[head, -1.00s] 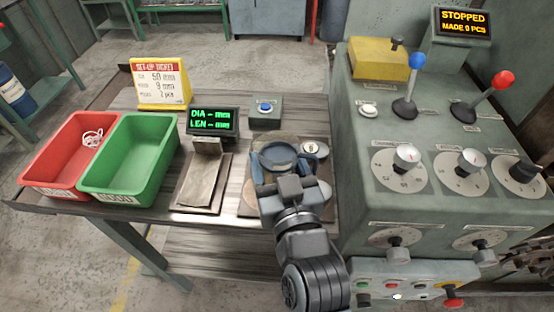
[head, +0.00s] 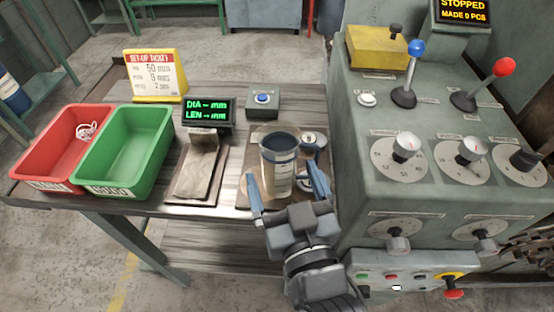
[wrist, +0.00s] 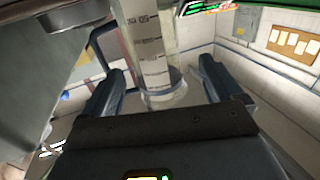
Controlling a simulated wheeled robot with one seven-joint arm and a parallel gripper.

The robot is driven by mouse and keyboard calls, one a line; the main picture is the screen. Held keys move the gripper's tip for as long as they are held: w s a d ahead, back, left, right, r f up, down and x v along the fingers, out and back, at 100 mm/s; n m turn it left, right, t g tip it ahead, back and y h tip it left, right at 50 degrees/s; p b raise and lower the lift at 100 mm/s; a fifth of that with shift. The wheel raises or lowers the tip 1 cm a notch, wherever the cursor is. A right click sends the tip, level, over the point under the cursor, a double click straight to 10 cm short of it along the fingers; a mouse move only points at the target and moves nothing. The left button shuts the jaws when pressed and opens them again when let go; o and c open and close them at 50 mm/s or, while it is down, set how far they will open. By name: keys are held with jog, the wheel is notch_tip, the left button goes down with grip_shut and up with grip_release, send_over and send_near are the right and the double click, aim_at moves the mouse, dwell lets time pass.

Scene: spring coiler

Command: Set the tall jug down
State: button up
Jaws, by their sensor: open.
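The tall jug (head: 278,165) is a clear cylinder with a dark blue rim and a printed scale. In the head view it stands upright on the brown board on the bench, left of the coiler machine. In the wrist view the jug (wrist: 152,50) shows beyond the fingers with its scale marks. My gripper (head: 288,193) is open, with one blue finger low on each side of the jug. In the wrist view both fingers (wrist: 160,90) stand clear of the jug's sides.
Round metal pieces (head: 310,140) sit on the board right of the jug. A display (head: 208,113), button box (head: 263,101), green bin (head: 125,155) and red bin (head: 62,150) stand on the bench. The coiler machine (head: 440,230) closely borders the right side.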

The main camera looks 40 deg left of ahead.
jog(key=b+v, duration=0.1)
jog(key=v, duration=0.4)
jog(key=shift+s+d, duration=0.25)
jog(key=shift+s, duration=0.05)
